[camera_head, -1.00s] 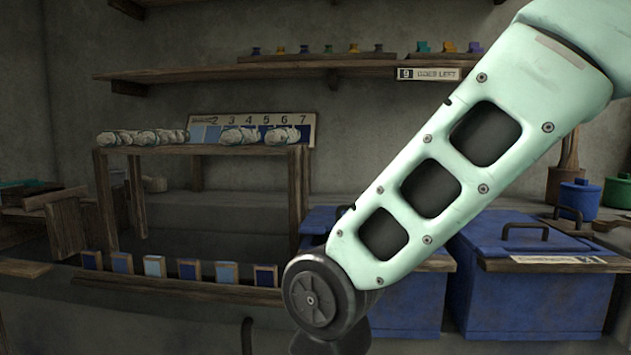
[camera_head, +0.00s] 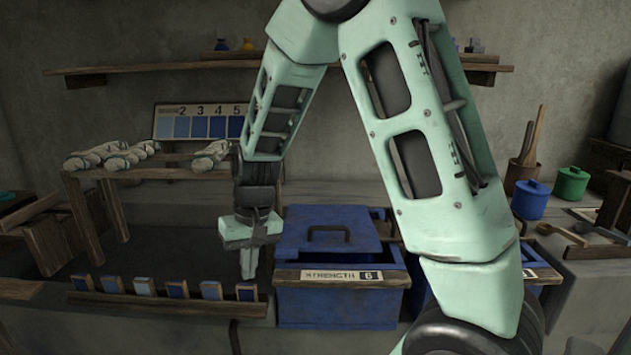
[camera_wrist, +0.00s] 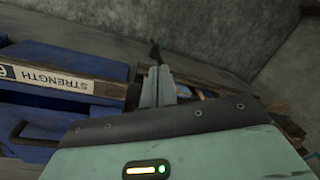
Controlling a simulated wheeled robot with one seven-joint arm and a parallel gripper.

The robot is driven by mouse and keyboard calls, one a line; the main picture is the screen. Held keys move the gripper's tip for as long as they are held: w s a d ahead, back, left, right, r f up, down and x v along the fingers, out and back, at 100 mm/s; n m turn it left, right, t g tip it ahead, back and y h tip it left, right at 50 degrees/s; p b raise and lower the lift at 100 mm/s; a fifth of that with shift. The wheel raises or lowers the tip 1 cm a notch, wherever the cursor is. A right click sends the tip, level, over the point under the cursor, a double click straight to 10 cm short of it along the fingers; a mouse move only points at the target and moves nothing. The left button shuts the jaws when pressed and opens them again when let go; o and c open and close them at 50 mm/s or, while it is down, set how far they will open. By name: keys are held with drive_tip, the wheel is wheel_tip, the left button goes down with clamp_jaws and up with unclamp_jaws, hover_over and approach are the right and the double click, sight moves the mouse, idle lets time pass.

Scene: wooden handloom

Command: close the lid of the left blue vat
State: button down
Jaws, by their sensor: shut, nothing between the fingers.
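The left blue vat (camera_head: 335,308) stands in the middle, with a "STRENGTH 6" label on its front rim. Its blue lid (camera_head: 300,250) has a dark bar handle and lies on top, offset toward the left and back. A dark gap shows along the right side, so the vat is partly uncovered. My gripper (camera_head: 249,265) points down just left of the vat's front left corner, its fingers shut and empty. In the wrist view the fingers (camera_wrist: 158,85) are together beside the end of the label strip (camera_wrist: 60,82), and the lid (camera_wrist: 60,122) shows at the left.
A row of blue sample tiles (camera_head: 178,290) stands on a front ledge just left of and below my gripper. A wooden rack (camera_head: 150,165) carries pale bundles behind. A right vat (camera_head: 535,262) is mostly hidden by my arm. Blue (camera_head: 530,200) and green (camera_head: 571,184) pots stand at the right.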

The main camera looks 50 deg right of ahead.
drive_tip(key=w+d+r+m+h+p, duration=0.1)
drive_tip(key=w+d+r+m+p, duration=0.1)
drive_tip(key=d+r+p, duration=0.4)
drive_tip(key=w+d+r+m+p, duration=0.2)
drive_tip(key=d+r+p, duration=0.15)
drive_tip(key=d, duration=0.55)
wheel_tip(320, 180, up, 4)
drive_tip(key=m+h+p, duration=0.2)
drive_tip(key=m+p, duration=0.1)
drive_tip(key=p, duration=0.5)
hover_over(330, 228)
drive_tip(key=w+d, duration=0.2)
drive_tip(key=w, duration=0.1)
drive_tip(key=f, duration=0.4)
drive_tip(key=s+f+p, duration=0.1)
drive_tip(key=f, duration=0.2)
drive_tip(key=f+p, duration=0.1)
drive_tip(key=f, duration=0.3)
drive_tip(key=shift+s+a+f, duration=0.1)
drive_tip(key=shift+s+f, duration=0.05)
drive_tip(key=shift+f, duration=0.15)
drive_tip(key=shift+s+a+f+p, duration=0.25)
drive_tip(key=shift+a+f+p, duration=0.1)
drive_tip(key=shift+f, duration=0.3)
